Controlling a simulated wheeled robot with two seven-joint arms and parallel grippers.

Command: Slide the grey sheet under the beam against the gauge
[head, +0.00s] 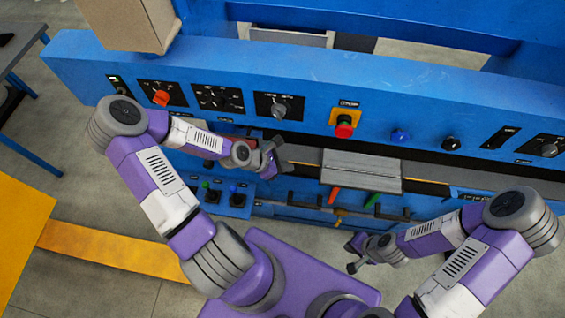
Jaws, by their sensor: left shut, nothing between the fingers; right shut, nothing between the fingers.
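The grey sheet (361,170) lies flat at the front of the machine, below the blue beam (300,85). Its near edge sticks out toward me and a darker line crosses its upper part. My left gripper (284,160) is shut and empty, to the left of the sheet and apart from it. My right gripper (351,256) is shut and empty, lower in the picture, in front of the machine and apart from the sheet. I cannot make out the gauge; the space behind the beam is mostly hidden.
The beam carries knobs, switches and a red stop button (344,127). Below the sheet are a dark rail and red and green handles (333,196). A small blue box with joysticks (238,200) stands at left. A yellow floor stripe (115,252) runs at lower left.

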